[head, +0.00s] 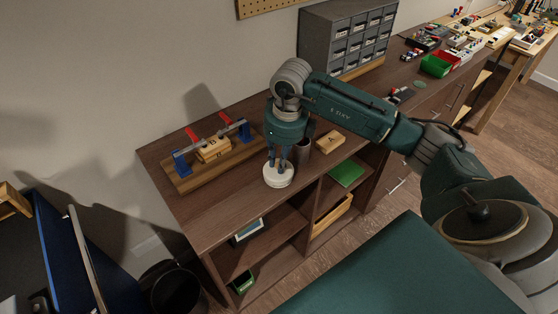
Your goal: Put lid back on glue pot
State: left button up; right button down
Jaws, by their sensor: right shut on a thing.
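A small white round thing (278,175), by its look the glue pot or its lid, is on or just above the brown bench top near its front edge. My right gripper (279,163) points down at it, with its fingers shut at its top. Whether lid and pot are together or apart cannot be told at this size. A dark cylindrical cup (302,150) stands just right of the gripper, partly hidden by it. My left gripper is not in view.
A wooden board (183,184) with a blue-and-red clamp (214,144) lies left of the gripper. A wooden block marked A (329,141) lies to the right. A grey drawer cabinet (345,38) stands behind. Open shelves are below the bench's front edge.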

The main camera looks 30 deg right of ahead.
jog(key=c, duration=1.1)
grip_release()
jog(key=shift+r, duration=0.15)
jog(key=shift+r+p, duration=2.15)
jog(key=shift+r, duration=1.2)
grip_shut()
